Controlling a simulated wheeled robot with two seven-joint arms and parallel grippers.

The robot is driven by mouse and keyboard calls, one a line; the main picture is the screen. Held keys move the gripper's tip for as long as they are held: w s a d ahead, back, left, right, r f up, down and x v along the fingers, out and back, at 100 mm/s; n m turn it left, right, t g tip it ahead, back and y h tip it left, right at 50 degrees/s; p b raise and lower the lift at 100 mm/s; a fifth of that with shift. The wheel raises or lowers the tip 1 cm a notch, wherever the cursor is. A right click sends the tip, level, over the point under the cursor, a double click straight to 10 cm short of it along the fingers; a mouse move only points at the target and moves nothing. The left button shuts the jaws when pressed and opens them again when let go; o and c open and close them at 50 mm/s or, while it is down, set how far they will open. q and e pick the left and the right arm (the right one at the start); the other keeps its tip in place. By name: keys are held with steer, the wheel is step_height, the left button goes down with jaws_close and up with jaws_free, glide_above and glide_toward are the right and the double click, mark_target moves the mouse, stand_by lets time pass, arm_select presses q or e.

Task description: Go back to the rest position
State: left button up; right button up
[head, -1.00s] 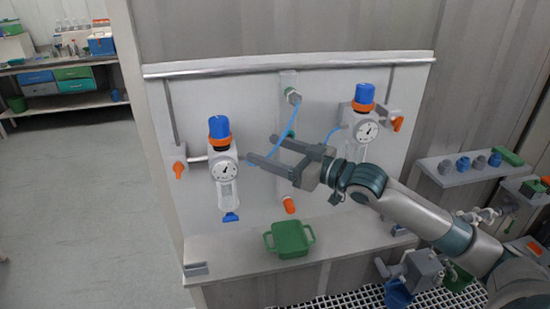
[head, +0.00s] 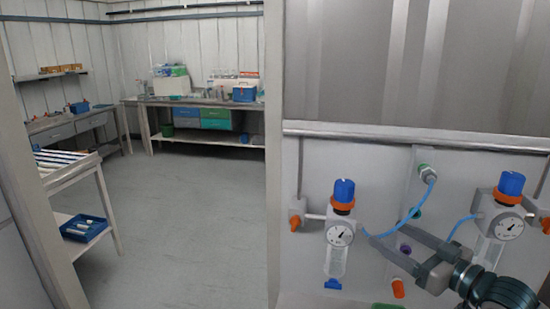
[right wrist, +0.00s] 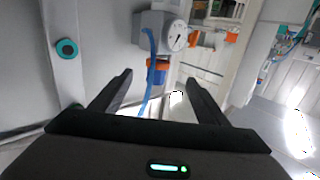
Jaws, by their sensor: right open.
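My right gripper (head: 390,235) is open and empty in front of the white wall panel, at the lower right of the head view. Its fingers point left, toward the left filter vessel (head: 337,262), which has a blue cap, orange ring, round gauge and clear bowl. The right filter vessel (head: 505,222) stands beyond the gripper, its lower part partly hidden. In the right wrist view, the open fingers (right wrist: 159,78) have nothing held between them; a gauge vessel (right wrist: 160,40) with a blue tube shows ahead. My left gripper is not in view.
Blue tubes (head: 432,205) run from the panel's middle fittings close to my right fingers. Orange valve handles (head: 295,222) stick out beside the vessels. A rack table with a blue tray (head: 85,228) stands at left. The grey floor (head: 190,215) between is clear.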

steer(key=s+a+f+m+g+h, duration=0.15)
steer(key=s+f, duration=0.25)
steer(key=f, duration=0.4)
steer(key=s+a+f+g+h, duration=0.15)
steer(key=s+f, duration=0.25)
steer(key=f, duration=0.4)
steer(key=s+a+f+g+h, duration=0.1)
steer(key=s+a+f+g, duration=0.2)
steer(key=f, duration=0.5)
steer(key=s+a+f+m+g+h, duration=0.1)
steer(key=s+f+g, duration=0.1)
steer(key=s+f, duration=0.45)
steer(key=s+a+f+g+h, duration=0.1)
steer(key=s+f+g+h, duration=0.15)
steer(key=s, duration=0.75)
steer(key=s+f+m+g+h, duration=0.1)
steer(key=s+f+g, duration=0.1)
steer(key=s+f, duration=0.45)
steer(key=s+f+b, duration=0.1)
steer(key=s+f, duration=0.1)
steer(key=f, duration=1.2)
steer(key=s+f, duration=0.2)
steer(key=f, duration=1.2)
steer(key=s+d+f+g, duration=0.2)
steer(key=s+f, duration=1.5)
steer(key=f, duration=0.1)
steer(key=shift+s+d+b, duration=0.25)
steer(key=shift+d+b, duration=0.15)
steer(key=shift+b, duration=0.05)
steer(key=shift+c, duration=0.4)
